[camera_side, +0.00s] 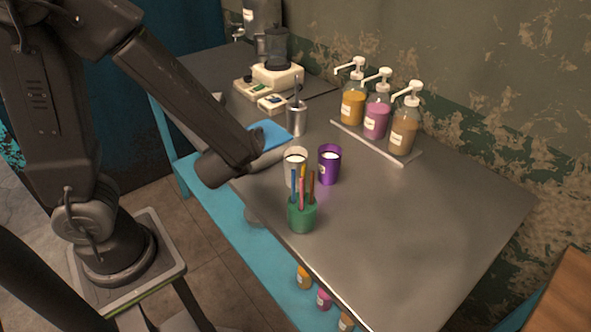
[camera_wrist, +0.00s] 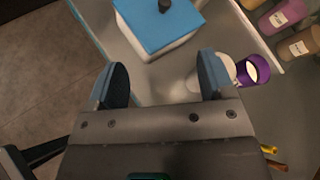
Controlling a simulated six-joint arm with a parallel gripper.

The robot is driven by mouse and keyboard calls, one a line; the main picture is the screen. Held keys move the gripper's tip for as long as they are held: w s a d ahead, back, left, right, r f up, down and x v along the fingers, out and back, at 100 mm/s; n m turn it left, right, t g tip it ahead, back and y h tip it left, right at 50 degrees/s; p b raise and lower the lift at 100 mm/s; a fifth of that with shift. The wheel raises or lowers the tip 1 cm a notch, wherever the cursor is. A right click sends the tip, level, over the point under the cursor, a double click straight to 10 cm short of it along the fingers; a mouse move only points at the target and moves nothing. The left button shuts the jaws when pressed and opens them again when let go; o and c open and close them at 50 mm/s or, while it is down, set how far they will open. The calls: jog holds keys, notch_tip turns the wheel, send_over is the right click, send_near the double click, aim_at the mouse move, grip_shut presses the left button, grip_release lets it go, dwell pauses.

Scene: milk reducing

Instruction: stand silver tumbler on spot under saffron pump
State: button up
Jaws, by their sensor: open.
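The silver tumbler (camera_side: 295,156), pale inside, stands upright on the metal table, partly behind the pencil cup. In the wrist view the tumbler (camera_wrist: 228,70) is just right of my right finger and partly hidden by it. My gripper (camera_wrist: 163,80) is open with nothing between its fingers. In the side view my gripper (camera_side: 272,160) is low at the table's near edge, left of the tumbler; its fingertips are hard to make out. The saffron pump (camera_side: 352,107), a yellow-orange bottle with white nozzle, is leftmost of three at the wall. No marked spot is discernible under its nozzle.
A purple tumbler (camera_side: 329,166) stands close right of the silver one. A green pencil cup (camera_side: 302,217) stands in front. A blue-lidded box (camera_wrist: 160,28) lies beyond my fingers. A metal utensil holder (camera_side: 297,119) stands behind. Pink (camera_side: 376,122) and tan (camera_side: 403,135) pumps share the rack. The right tabletop is clear.

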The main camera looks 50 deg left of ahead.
aim_at(300, 152)
jog(key=w+d+f+m+t+h, duration=0.4)
jog(key=w+d+m, duration=0.15)
jog(key=m, duration=0.45)
jog(key=x, duration=0.7)
jog(key=shift+w+d+f, duration=0.1)
jog(key=shift+w+d, duration=0.15)
jog(key=shift+d, duration=0.1)
jog(key=c, duration=0.9)
